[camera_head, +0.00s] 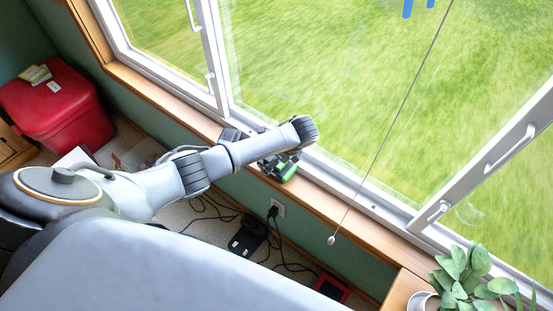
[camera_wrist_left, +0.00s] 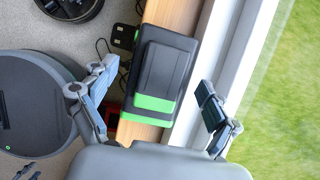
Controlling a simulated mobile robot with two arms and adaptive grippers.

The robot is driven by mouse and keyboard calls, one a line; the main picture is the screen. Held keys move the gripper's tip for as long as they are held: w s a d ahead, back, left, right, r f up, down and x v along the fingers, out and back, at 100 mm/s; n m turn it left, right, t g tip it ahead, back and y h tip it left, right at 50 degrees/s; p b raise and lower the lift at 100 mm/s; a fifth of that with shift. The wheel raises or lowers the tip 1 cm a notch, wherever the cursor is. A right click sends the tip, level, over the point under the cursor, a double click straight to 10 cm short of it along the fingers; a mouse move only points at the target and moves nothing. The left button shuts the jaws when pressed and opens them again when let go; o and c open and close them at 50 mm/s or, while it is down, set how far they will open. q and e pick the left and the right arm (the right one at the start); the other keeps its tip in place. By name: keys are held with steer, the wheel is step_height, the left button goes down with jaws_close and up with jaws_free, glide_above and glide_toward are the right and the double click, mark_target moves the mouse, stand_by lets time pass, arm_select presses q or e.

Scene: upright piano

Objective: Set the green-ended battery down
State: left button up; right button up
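The green-ended battery (camera_wrist_left: 165,75) is a dark grey block with bright green along one end. In the left wrist view it lies on the wooden windowsill (camera_wrist_left: 172,18). My left gripper (camera_wrist_left: 157,76) is open around it, one finger on each side, with a visible gap to each. In the head view my left arm reaches over the sill, and the battery's green end (camera_head: 287,172) shows below the wrist. The arm hides part of the gripper and battery there. My right gripper is in neither view.
The window frame (camera_head: 350,190) runs along the sill. A pull cord with a white knob (camera_head: 331,240) hangs to the right. A plant (camera_head: 470,275) stands at bottom right. A red bin (camera_head: 58,108) is at far left. Cables and a black adapter (camera_head: 247,237) lie below the sill.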

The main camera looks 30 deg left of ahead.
arm_select(q)
steer(key=p+v, duration=0.1)
steer(key=v, duration=1.1)
steer(key=shift+r, duration=0.2)
